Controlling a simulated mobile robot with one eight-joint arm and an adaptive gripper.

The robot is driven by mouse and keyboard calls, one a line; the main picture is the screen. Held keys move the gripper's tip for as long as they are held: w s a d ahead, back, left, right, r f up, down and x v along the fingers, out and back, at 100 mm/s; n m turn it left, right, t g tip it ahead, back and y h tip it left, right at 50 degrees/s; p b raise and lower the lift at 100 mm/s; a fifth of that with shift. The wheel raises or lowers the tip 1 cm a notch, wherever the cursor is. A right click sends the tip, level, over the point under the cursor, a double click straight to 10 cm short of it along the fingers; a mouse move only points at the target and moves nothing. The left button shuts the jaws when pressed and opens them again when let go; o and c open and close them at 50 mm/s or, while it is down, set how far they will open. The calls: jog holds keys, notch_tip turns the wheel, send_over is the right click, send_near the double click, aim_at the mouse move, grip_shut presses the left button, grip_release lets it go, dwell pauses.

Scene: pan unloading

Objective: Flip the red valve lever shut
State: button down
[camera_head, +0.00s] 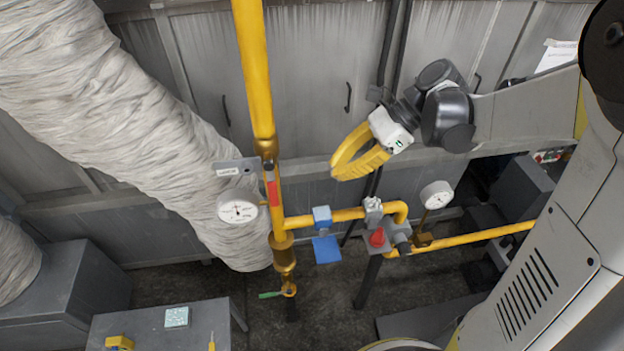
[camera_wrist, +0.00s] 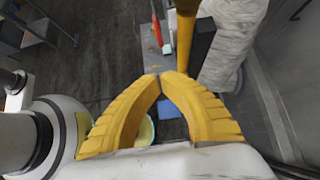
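The red valve lever (camera_head: 272,192) is a narrow red strip at the vertical yellow pipe (camera_head: 256,75), hanging down along it below a dark pivot. It also shows in the wrist view, top centre, as a red strip (camera_wrist: 157,30) left of the pipe (camera_wrist: 186,35). My gripper (camera_head: 334,168) has yellow curved ribbed fingers and is in the air to the right of the lever, clear of it and of the pipe. In the wrist view its fingertips (camera_wrist: 160,76) meet, with nothing held between them.
A white gauge (camera_head: 238,208) sits left of the lever, and a labelled grey plate (camera_head: 237,167) above it. A wrapped duct (camera_head: 120,110) lies behind, left.

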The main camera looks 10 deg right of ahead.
aim_at(272, 185)
jog(key=a+r+x, duration=0.2)
jog(key=x, duration=1)
jog(key=shift+a, duration=0.1)
